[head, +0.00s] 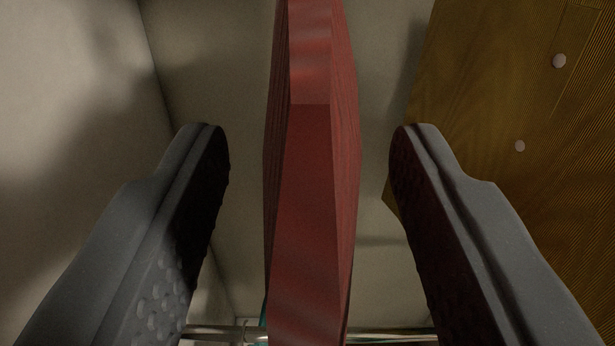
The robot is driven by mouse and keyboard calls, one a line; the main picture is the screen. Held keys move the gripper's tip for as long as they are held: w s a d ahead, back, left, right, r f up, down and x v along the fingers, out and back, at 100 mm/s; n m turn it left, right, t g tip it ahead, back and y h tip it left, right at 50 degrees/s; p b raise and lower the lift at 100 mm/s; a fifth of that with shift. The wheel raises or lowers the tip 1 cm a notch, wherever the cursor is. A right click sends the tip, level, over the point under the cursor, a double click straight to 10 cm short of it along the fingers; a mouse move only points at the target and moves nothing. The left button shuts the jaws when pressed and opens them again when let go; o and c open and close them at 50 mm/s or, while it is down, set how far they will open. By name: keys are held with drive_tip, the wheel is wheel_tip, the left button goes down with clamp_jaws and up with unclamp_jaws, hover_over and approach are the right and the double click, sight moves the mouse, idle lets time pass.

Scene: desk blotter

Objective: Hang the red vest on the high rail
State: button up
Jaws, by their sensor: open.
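The red vest (308,170) shows in the head view as a tall, narrow red shape seen edge-on. It runs from the top edge down to the bottom edge in the middle. My gripper (308,140) is open, with one dark grey finger on each side of the red vest. A clear gap shows between each finger and the red surface. A thin metal rail (385,335) crosses low in the picture, partly hidden behind the red vest. I cannot tell whether it is the high rail.
A yellow-brown ribbed panel (480,110) with white round dots fills the upper right, partly behind the right finger. A pale wall (70,120) is at the left. A small teal bit shows beside the red vest's lower end.

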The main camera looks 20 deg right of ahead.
drive_tip(key=b+v, duration=0.2)
drive_tip(key=v, duration=1.1)
drive_tip(key=s+a+r+n+y+b, duration=0.1)
drive_tip(key=a+r+n+y+b, duration=0.25)
drive_tip(key=r+y+b, duration=0.55)
drive_tip(key=s+d+r+g+h+b, duration=0.2)
drive_tip(key=s+d+r+h, duration=0.1)
drive_tip(key=s+d, duration=0.8)
drive_tip(key=shift+s+d+r, duration=0.2)
drive_tip(key=shift+d+r, duration=0.2)
drive_tip(key=shift+r, duration=0.45)
drive_tip(key=shift+a, duration=0.1)
